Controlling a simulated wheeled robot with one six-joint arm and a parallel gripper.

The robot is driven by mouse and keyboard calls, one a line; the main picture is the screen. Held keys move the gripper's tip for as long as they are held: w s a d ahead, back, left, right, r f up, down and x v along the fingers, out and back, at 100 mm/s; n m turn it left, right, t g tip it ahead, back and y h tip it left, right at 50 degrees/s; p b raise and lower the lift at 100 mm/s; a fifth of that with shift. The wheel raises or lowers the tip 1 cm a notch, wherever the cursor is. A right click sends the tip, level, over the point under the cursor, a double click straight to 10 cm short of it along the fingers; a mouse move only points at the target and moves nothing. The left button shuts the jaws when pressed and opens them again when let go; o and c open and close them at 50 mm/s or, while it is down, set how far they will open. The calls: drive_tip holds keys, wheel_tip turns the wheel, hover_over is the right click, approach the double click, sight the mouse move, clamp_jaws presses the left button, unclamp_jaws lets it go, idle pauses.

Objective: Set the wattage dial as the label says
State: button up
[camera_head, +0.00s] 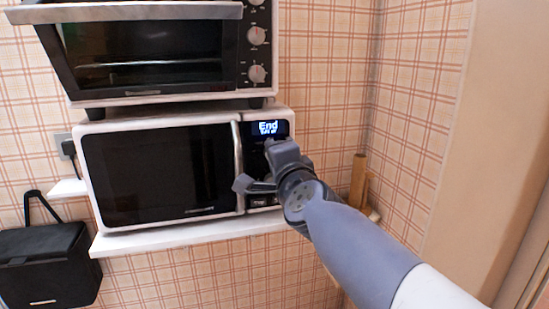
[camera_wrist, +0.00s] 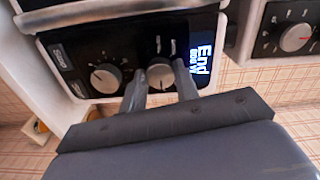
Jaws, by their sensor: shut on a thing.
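The white microwave (camera_head: 157,170) with a black door stands on a shelf. Its display (camera_head: 268,128) is lit and reads "End" with a smaller line below, which looks like "800 W" in the wrist view (camera_wrist: 201,57). My gripper (camera_wrist: 160,82) has its two fingers around a round silver dial (camera_wrist: 159,71), the one nearer the display. Small marks surround this dial, too blurred to read. A second dial (camera_wrist: 105,78) on the same panel is untouched. In the head view my gripper (camera_head: 273,168) covers most of the panel, hiding the dials.
A toaster oven (camera_head: 150,95) with its own knobs (camera_head: 257,74) sits on top of the microwave. A white shelf (camera_head: 180,236) carries the microwave. A black bin (camera_head: 42,262) is at lower left. A brown roll (camera_head: 358,180) stands in the corner at right.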

idle(0.3)
drive_tip(key=o, duration=1)
drive_tip(key=shift+c, duration=0.2)
drive_tip(key=p+v, duration=0.3)
drive_tip(key=v, duration=0.7)
drive_tip(key=shift+s+p, duration=0.35)
drive_tip(key=shift+s, duration=0.05)
drive_tip(key=shift+w+d, duration=0.1)
drive_tip(key=shift+w, duration=0.05)
drive_tip(key=b+x, duration=0.3)
drive_tip(key=x, duration=0.7)
drive_tip(key=shift+w+b, duration=0.3)
drive_tip(key=shift+b, duration=0.05)
drive_tip(key=shift+s, duration=0.1)
